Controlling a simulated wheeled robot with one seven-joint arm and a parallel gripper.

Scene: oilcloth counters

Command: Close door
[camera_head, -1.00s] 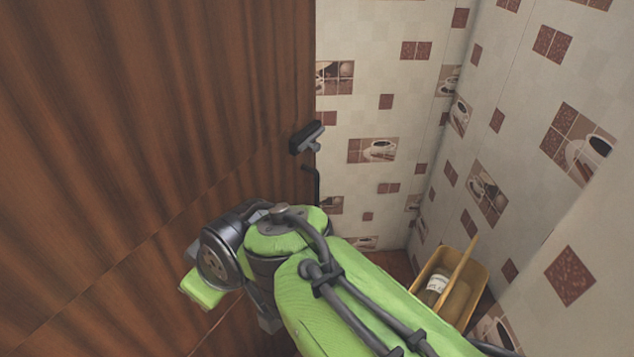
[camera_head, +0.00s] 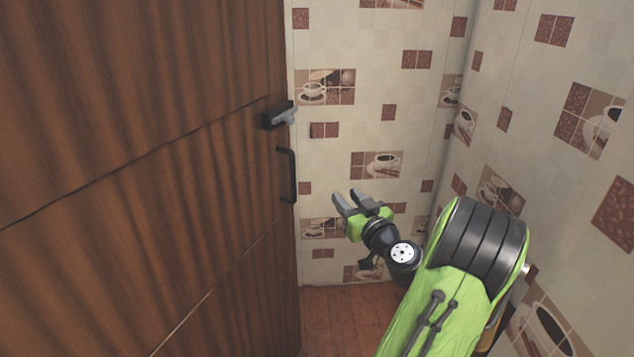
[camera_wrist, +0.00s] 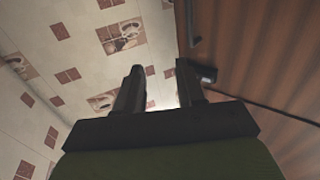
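The brown wooden door (camera_head: 150,170) fills the left of the head view and stands ajar, its free edge in front of the tiled wall.
A patterned tiled wall (camera_head: 335,150) lies behind the gripper, and another tiled wall (camera_head: 540,130) closes in on the right beside my arm. The reddish floor (camera_head: 345,315) shows clear below. A yellowish container is mostly hidden behind my arm.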

